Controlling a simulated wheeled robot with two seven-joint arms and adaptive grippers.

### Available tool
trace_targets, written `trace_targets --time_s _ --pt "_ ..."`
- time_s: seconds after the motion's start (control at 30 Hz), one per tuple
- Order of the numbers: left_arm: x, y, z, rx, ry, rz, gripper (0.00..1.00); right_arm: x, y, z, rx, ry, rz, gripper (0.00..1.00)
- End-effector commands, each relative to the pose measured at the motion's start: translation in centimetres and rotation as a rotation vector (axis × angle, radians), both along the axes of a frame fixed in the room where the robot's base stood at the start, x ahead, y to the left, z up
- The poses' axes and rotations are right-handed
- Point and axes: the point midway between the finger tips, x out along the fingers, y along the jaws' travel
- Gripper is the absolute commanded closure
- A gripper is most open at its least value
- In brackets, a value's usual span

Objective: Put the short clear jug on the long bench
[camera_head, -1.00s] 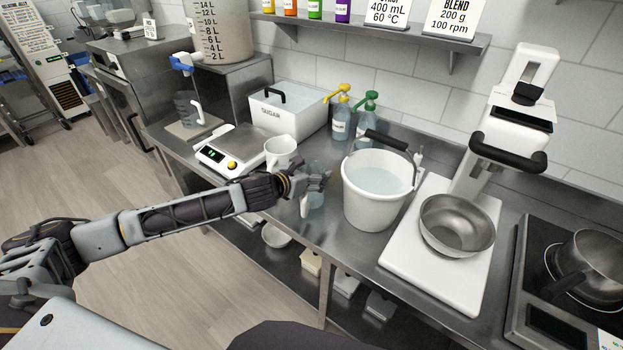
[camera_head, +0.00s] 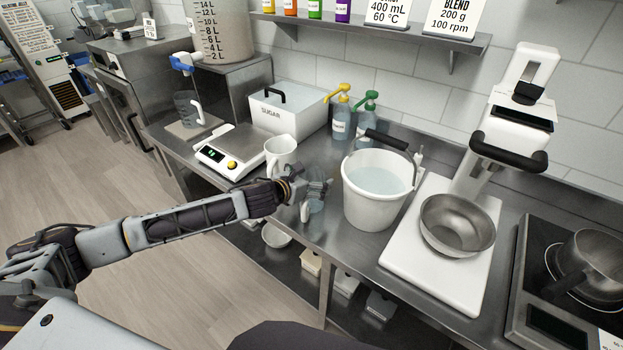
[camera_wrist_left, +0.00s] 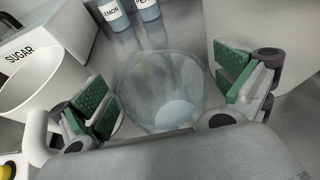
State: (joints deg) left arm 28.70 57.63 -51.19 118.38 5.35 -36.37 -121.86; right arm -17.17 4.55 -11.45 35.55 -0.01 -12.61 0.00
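The short clear jug (camera_head: 316,206) is near the front edge of the long bench (camera_head: 345,246), just left of the white bucket, and looks upright. Its pale handle (camera_head: 304,212) faces the front left. My left gripper (camera_head: 318,188) is at its top. In the left wrist view the clear jug (camera_wrist_left: 165,88) lies between the green finger pads of my left gripper (camera_wrist_left: 168,92), with a small gap showing at each side, so the fingers look open around it. Whether its base rests fully on the bench is hard to see. My right gripper is not in view.
A white pitcher (camera_head: 281,153) stands close behind my left gripper, beside the scale (camera_head: 226,150) and sugar bin (camera_head: 287,110). The white bucket (camera_head: 371,205) is close on the right. Farther right are a mixer with a steel bowl (camera_head: 457,226) and a hob with a pot (camera_head: 592,262).

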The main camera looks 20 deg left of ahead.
Motion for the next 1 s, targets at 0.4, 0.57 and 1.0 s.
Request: trace_targets --time_s 0.4,0.57,1.0 --pt "-0.1 0.1 0.3 0.001 -0.001 0.0 0.0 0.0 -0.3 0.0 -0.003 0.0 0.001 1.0" --pt "-0.6 0.3 0.5 0.001 0.0 0.0 0.0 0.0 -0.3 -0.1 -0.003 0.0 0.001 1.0" --pt "-3.7 1.4 1.8 0.002 0.0 0.001 0.0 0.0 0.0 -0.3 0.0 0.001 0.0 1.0"
